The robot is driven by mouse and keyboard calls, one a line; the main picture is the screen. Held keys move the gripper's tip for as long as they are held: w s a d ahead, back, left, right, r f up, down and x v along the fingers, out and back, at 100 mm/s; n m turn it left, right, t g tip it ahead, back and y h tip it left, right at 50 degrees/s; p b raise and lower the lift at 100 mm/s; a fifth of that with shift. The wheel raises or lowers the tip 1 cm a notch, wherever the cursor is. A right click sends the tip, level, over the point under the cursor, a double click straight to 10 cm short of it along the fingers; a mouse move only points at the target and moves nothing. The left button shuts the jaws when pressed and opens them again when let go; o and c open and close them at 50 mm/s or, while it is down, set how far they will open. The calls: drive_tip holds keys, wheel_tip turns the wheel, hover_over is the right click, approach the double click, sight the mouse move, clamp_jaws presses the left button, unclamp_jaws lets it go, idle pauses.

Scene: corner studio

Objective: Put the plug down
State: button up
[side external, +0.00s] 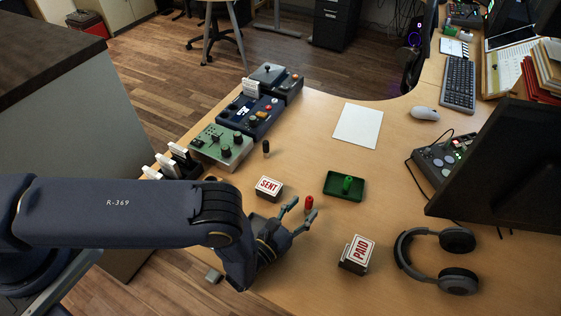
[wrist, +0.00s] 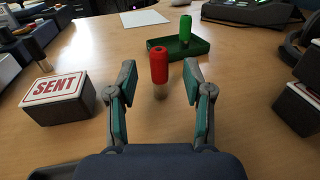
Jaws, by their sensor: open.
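A red plug (side external: 309,203) stands upright on the desk; it also shows in the wrist view (wrist: 158,64), with a pale lower end. My gripper (side external: 303,208) is open, its two fingers spread on either side of the red plug, with gaps to both in the wrist view (wrist: 160,84). A green plug (side external: 347,184) stands upright in a shallow dark green tray (side external: 331,190); plug (wrist: 185,30) and tray (wrist: 205,49) are behind the red plug in the wrist view. A black plug (side external: 266,147) stands on the desk farther back left.
A SENT block (side external: 269,187) lies left of my gripper and a PAID block (side external: 357,253) to the right. Headphones (side external: 440,262) and a monitor (side external: 502,170) are further right. Control boxes (side external: 222,145) line the left edge. Desk around white paper (side external: 358,126) is clear.

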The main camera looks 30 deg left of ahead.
sight(307, 204)
drive_tip(key=x, duration=0.3)
drive_tip(key=shift+w, duration=0.35)
drive_tip(key=shift+c, duration=0.2)
drive_tip(key=shift+r, duration=0.1)
clamp_jaws()
